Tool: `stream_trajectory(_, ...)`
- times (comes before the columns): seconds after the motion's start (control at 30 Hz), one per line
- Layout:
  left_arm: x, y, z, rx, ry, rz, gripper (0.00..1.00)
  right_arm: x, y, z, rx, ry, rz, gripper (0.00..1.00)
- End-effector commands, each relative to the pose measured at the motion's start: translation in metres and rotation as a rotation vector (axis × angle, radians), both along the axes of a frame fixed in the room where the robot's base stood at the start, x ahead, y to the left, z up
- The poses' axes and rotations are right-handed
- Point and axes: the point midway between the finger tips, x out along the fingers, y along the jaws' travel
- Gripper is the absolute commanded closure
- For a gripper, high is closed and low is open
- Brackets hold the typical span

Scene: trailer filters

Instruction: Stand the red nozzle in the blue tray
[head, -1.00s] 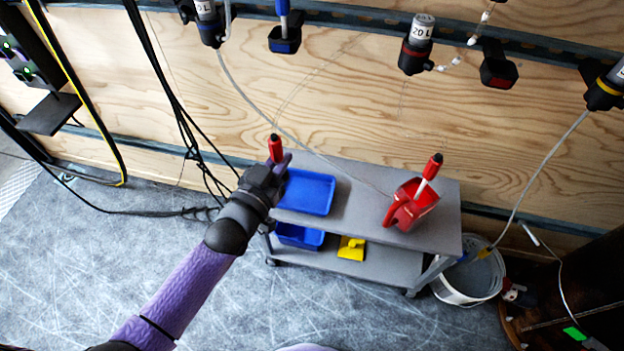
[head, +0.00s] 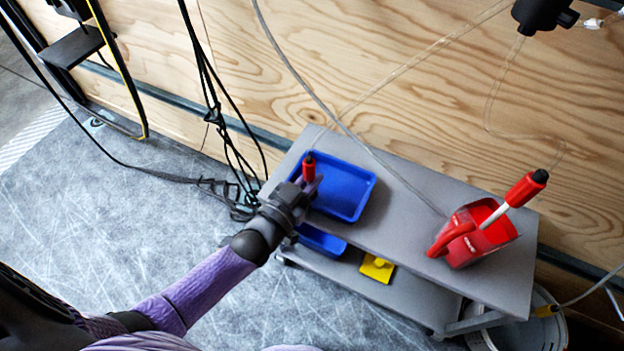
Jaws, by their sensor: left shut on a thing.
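The red nozzle (head: 309,170) with a black tip is held upright in my left gripper (head: 311,182), which is shut on it. From this view the nozzle overlaps the left part of the blue tray (head: 352,196) on the top of the grey cart. I cannot tell whether its lower end touches the tray, because my gripper hides it. My right gripper is not in view.
A red holder (head: 470,245) with another red-handled tool (head: 526,188) stands on the right of the cart top (head: 415,205). A second blue tray (head: 322,241) and a yellow item (head: 377,267) are on the lower shelf. A thin hose hangs over the cart; a white bucket (head: 550,328) is at right.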

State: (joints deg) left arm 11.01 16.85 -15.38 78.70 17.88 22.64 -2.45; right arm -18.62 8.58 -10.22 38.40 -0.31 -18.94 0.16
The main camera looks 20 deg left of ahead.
Motion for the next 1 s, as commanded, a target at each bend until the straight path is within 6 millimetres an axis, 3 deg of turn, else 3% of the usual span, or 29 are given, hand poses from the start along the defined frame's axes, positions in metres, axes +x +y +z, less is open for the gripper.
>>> stream_trajectory(0.23, 0.000, 0.000, -0.002, 0.000, 0.000, 0.000, 1.00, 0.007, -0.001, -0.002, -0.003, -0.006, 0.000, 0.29)
stream_trajectory(0.27, 0.000, 0.000, -0.002, 0.000, 0.000, 0.000, 0.83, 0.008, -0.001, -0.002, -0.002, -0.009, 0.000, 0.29)
stream_trajectory(0.4, 0.000, 0.000, -0.002, 0.000, 0.000, 0.000, 0.53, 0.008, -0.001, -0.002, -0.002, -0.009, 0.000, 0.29)
stream_trajectory(0.73, 0.000, 0.000, 0.000, 0.000, -0.001, 0.000, 0.52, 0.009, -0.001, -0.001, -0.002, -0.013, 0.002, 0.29)
stream_trajectory(0.8, -0.002, 0.000, 0.003, 0.000, -0.001, 0.000, 0.52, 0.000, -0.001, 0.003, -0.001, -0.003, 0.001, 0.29)
stream_trajectory(1.0, -0.047, 0.010, 0.006, 0.001, 0.001, 0.001, 0.52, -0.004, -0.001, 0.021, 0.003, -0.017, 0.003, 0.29)
